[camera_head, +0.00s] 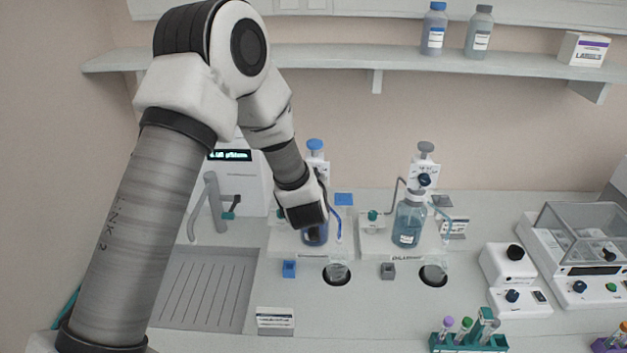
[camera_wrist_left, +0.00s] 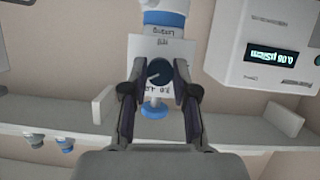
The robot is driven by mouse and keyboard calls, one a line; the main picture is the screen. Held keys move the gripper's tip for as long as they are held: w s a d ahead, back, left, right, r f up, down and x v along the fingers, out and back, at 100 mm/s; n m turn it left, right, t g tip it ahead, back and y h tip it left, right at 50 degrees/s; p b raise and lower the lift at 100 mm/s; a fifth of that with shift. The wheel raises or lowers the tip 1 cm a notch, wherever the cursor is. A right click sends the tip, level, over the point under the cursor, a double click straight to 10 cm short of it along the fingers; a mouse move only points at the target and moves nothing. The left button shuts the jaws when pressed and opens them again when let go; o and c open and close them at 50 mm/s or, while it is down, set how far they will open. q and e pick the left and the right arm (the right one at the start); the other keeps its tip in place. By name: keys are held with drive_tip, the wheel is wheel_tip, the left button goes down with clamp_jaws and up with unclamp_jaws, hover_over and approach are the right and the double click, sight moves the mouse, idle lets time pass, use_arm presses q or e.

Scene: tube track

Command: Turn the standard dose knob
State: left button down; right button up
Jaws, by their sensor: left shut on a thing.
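The dose knob (camera_wrist_left: 160,72) is a dark round knob with a pale pointer line, on the white dosing head of the left dispenser. It sits between the two fingertips of my left gripper (camera_wrist_left: 160,80), which is shut on it. The wrist view is upside down. In the head view, my left arm reaches to this dispenser; its blue cap (camera_head: 315,144) shows above my wrist, which hides the knob and fingers. The dispenser's blue bottle (camera_head: 315,236) shows partly below. My right gripper is not in view.
A second dispenser with a grey cap (camera_head: 426,148), a dark knob (camera_head: 425,180) and a blue bottle (camera_head: 408,224) stands to the right. A sink (camera_head: 205,288) lies left. A shelf (camera_head: 340,57) runs above. A tube rack (camera_head: 470,341) stands at the front.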

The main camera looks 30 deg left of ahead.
use_arm(q)
drive_tip(key=c, duration=0.9)
unclamp_jaws()
drive_tip(key=shift+w+r, duration=0.1)
drive_tip(key=v, duration=1.2)
drive_tip(key=shift+a, duration=0.15)
